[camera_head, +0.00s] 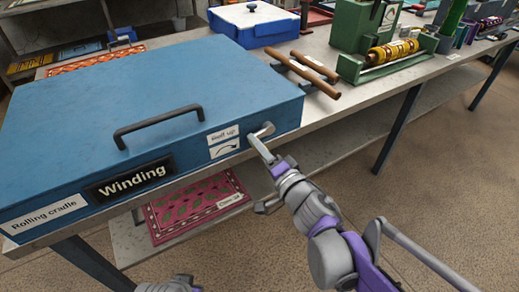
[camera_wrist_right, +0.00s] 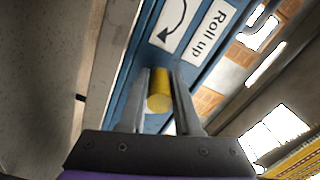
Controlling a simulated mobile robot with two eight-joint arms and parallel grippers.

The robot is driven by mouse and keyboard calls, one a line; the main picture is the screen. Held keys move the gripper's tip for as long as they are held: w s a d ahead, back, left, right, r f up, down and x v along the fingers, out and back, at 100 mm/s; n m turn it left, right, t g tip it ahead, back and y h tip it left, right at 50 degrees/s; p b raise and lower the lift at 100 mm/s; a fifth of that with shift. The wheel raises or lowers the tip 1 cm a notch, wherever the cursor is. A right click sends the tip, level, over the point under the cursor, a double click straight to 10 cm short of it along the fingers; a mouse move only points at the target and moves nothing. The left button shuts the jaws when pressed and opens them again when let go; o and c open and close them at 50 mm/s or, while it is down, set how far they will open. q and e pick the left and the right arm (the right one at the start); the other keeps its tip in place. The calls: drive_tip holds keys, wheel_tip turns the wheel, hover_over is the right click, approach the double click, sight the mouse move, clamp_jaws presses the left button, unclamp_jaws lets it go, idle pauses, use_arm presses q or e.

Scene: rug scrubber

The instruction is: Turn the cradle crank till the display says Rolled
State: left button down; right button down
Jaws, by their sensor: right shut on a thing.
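The blue rolling cradle (camera_head: 190,85) stands on the bench with its lid closed. Its black front display (camera_head: 131,178) reads "Winding". The metal crank (camera_head: 264,130) sits at the right end of the front face. My right gripper (camera_head: 257,143) is at the crank. In the right wrist view, my gripper's two fingers (camera_wrist_right: 159,98) are shut on the crank's yellow handle (camera_wrist_right: 159,90). Beside it are a "Roll up" label (camera_wrist_right: 208,30) and a curved arrow label (camera_wrist_right: 172,22). My left gripper is not shown; only a grey and purple part of me shows at the bottom edge.
A black bar handle (camera_head: 158,122) stands up from the cradle's lid. Brown rods (camera_head: 316,68), a blue-and-white box (camera_head: 252,22) and a green machine (camera_head: 365,25) stand behind. A pink patterned rug (camera_head: 195,208) lies on the shelf below. The floor at right is clear.

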wheel_tip(320, 180, up, 2)
drive_tip(key=m, duration=0.4)
drive_tip(key=shift+r+b, duration=0.1)
drive_tip(key=shift+b, duration=0.2)
drive_tip(key=shift+w+d+r+m, duration=0.15)
drive_tip(key=shift+r+m, duration=0.25)
drive_tip(key=shift+m, duration=0.65)
drive_tip(key=shift+w+d+r+m, duration=0.15)
drive_tip(key=shift+r+m, duration=0.25)
drive_tip(key=shift+m, duration=0.65)
drive_tip(key=c, duration=0.7)
unclamp_jaws()
drive_tip(key=shift+o, duration=0.2)
drive_tip(key=shift+s, duration=0.15)
